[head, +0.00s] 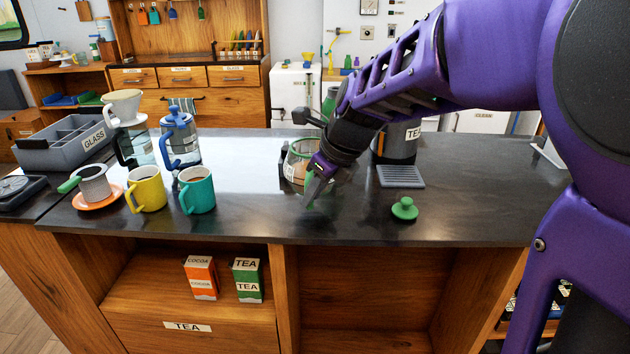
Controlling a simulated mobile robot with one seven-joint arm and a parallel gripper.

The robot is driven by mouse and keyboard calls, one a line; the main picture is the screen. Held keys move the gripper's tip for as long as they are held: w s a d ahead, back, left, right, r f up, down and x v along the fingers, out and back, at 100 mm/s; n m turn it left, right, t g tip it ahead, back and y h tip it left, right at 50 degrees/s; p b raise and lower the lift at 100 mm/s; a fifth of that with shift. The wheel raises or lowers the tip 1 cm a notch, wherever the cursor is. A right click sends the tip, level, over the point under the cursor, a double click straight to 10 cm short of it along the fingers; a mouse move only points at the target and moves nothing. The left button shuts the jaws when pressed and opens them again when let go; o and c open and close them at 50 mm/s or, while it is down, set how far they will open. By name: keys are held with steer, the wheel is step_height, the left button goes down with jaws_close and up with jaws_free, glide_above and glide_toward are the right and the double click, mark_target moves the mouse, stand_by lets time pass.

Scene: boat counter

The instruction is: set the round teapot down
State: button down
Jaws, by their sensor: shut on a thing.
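The round teapot (296,165) looks like a clear glass pot with a green rim and a dark part at its left side. It is at the middle of the dark counter, partly hidden behind my gripper (314,192). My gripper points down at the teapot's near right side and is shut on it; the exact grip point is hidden. I cannot tell whether the teapot's base touches the counter. A round green lid (404,208) with a knob lies apart on the counter to the right.
A grey slatted mat (401,177) lies before a dark canister labelled TEA (397,145). To the left stand a teal mug (199,192), a yellow mug (147,192), a blue-lidded glass press (180,142) and a coffee dripper (124,108).

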steer(key=shift+f+b, duration=0.7)
steer(key=shift+f, duration=1.85)
steer(key=c, duration=1.2)
jaws_free()
steer(key=shift+f, duration=0.25)
steer(key=o, duration=0.4)
steer(key=shift+p+v, duration=5.1)
steer(key=shift+v, duration=1.05)
